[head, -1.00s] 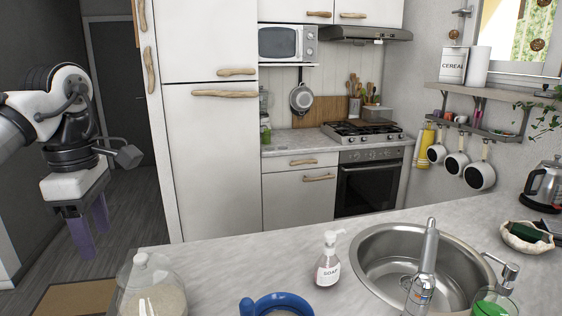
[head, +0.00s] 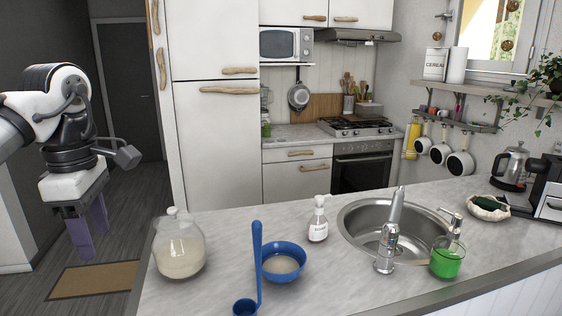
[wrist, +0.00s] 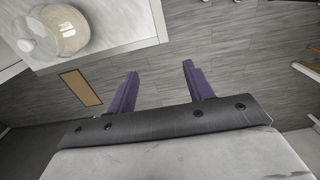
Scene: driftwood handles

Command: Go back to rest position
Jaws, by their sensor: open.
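My gripper (head: 90,232) hangs at the left of the head view, its two purple fingers pointing down. It is open and empty, over the floor to the left of the counter (head: 215,293). In the wrist view my gripper (wrist: 158,85) shows its fingers spread apart, with only grey floor between them. It touches nothing. My arm is folded beside it at the left edge of the head view.
On the counter stand a glass jar (head: 180,250), a blue bowl (head: 284,262), a blue ladle (head: 257,270), a soap bottle (head: 318,222) and a green glass (head: 447,260) near the sink (head: 362,222). A brown mat (head: 92,280) lies on the floor. The fridge (head: 220,140) stands behind.

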